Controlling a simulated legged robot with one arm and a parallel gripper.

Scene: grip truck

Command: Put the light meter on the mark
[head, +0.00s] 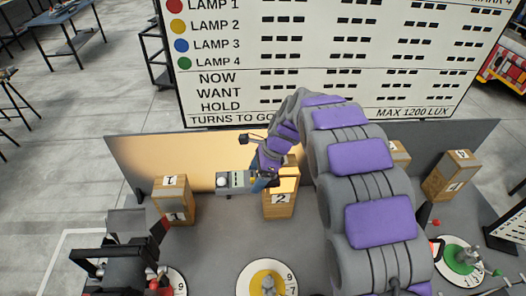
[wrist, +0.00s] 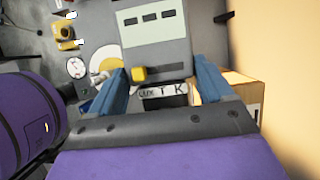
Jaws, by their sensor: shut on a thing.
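The light meter (head: 236,185) is a grey box with a pale display and a white dome at its left end. My gripper (head: 261,180) is shut on its right end and holds it in the air in front of the wooden block marked 2 (head: 279,206). In the wrist view the meter (wrist: 155,52) sits between the blue fingers of my gripper (wrist: 160,82), with a yellow button and a lettered strip showing. Wooden blocks marked 1 (head: 174,200) and 4 (head: 450,176) also stand on the grey table. Another block (head: 399,152) is mostly hidden behind my arm.
A grey backboard (head: 140,165), warmly lit at left, runs behind the blocks. A large lamp board (head: 340,60) stands beyond it. Round dials, yellow (head: 255,280) and green (head: 451,257), lie along the table's near side. A dark lamp-like fixture (head: 125,245) is at left.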

